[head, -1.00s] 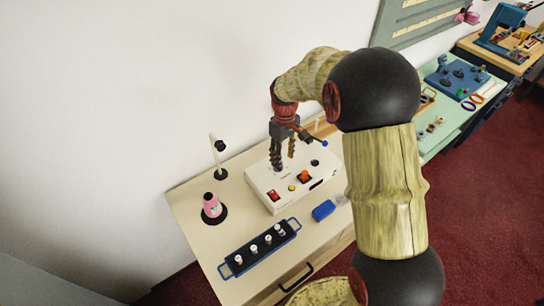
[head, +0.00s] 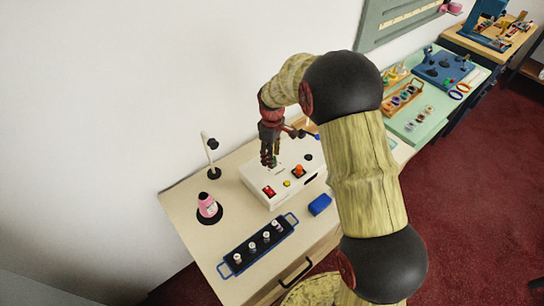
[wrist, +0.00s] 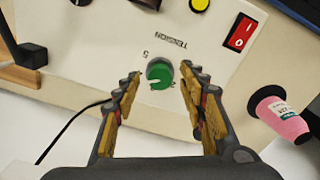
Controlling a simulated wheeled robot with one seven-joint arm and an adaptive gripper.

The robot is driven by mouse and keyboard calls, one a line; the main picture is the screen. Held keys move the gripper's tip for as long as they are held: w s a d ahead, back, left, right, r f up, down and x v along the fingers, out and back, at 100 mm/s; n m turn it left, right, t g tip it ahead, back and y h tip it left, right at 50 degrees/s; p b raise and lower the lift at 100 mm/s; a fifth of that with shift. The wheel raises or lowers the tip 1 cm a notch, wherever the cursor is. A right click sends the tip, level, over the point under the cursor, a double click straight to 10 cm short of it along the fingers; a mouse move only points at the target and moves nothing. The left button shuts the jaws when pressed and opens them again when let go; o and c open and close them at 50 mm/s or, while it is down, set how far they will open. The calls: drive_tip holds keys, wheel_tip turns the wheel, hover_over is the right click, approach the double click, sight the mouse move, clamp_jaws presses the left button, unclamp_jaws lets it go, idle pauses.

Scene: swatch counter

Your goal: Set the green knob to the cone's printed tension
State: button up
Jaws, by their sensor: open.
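The green knob (wrist: 160,73) is round, with a pale mark on its face, on the white box's panel (wrist: 110,45). Upside-down "TENSION" lettering (wrist: 171,40) and a "5" are printed beside it; other dial figures are hidden or unclear. My gripper (wrist: 161,80) is open, with one finger on each side of the knob and gaps visible; its height above the panel is hard to tell. In the head view my gripper (head: 269,160) is over the box and mostly hides the knob. The pink cone (head: 208,206) stands on a black disc; its label (wrist: 281,110) is too small to read surely.
The box also carries a red switch (wrist: 240,32), a yellow button (wrist: 199,4) and an orange knob (head: 298,171). A blue rack (head: 257,246) with several white-topped pegs, a blue block (head: 319,205) and a pole stand (head: 210,155) share the counter. Its front left is clear.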

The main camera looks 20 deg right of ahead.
drive_tip(key=shift+f, duration=0.15)
drive_tip(key=shift+c, duration=0.7)
clamp_jaws()
